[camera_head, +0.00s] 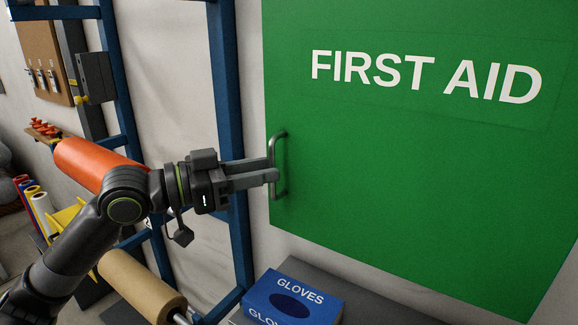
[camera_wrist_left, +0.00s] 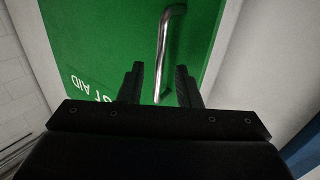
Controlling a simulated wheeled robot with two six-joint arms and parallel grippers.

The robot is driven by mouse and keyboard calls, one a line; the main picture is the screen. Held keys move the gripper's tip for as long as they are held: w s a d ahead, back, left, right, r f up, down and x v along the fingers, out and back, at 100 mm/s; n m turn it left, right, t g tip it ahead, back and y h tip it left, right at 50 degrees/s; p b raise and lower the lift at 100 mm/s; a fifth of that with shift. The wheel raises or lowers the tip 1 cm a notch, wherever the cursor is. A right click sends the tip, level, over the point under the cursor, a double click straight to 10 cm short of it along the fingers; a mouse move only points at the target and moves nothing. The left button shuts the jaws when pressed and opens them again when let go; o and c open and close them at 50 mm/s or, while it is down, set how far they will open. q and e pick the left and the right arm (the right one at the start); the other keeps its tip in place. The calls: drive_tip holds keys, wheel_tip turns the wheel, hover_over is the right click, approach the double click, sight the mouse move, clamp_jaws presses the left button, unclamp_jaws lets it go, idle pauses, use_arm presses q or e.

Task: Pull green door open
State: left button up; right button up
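The green door (camera_head: 380,160) with white FIRST AID lettering fills the right of the head view and appears closed. Its metal bar handle (camera_head: 272,147) is upright near the door's left edge. My left gripper (camera_head: 273,169) is at the handle, its fingers pointing right and overlapping the handle's middle. In the left wrist view the handle (camera_wrist_left: 163,42) runs between the two spread fingertips (camera_wrist_left: 160,72), with a gap visible on each side. The green door (camera_wrist_left: 90,45) lies behind them. My right gripper is not in view.
A blue gloves box (camera_head: 292,300) sits on a grey surface below the door. Blue rack uprights (camera_head: 228,90) stand left of the door. An orange cylinder (camera_head: 88,160) and a brown roll (camera_head: 140,285) are near my left arm.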

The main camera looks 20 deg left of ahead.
use_arm(q)
drive_tip(key=shift+r, duration=0.1)
drive_tip(key=shift+c, duration=1)
clamp_jaws()
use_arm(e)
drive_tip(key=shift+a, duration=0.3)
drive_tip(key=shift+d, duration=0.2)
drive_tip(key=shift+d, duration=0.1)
